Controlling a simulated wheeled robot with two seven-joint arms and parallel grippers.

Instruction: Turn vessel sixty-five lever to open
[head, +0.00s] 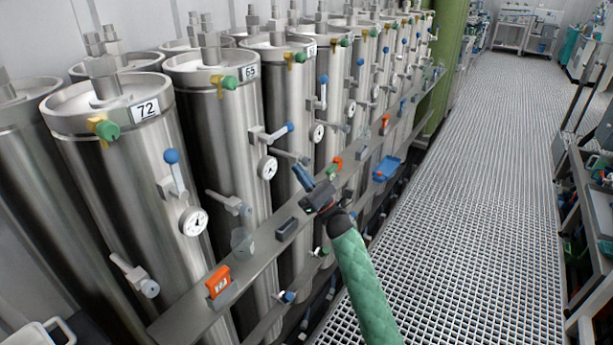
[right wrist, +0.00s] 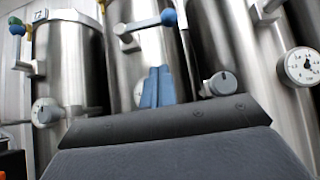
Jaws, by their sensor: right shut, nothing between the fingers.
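Vessel sixty-five (head: 218,125) is a tall steel cylinder with a "65" label, second from the front in the head view. Its lever (head: 272,132) has a blue knob and points right, tilted slightly up from level. My right gripper (head: 303,177) has blue fingers, is shut and empty, and is below and slightly right of that knob, apart from it. In the right wrist view the shut fingers (right wrist: 157,87) point up below a near-level lever with a blue knob (right wrist: 168,17), which looks like the same one. My left gripper is not in view.
Vessel 72 (head: 115,180) stands in front, its blue-knobbed lever (head: 174,172) upright. A gauge (head: 267,167) sits below vessel sixty-five's lever. A steel rail (head: 258,258) with orange and blue parts runs along the row. The grating floor (head: 470,200) is clear.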

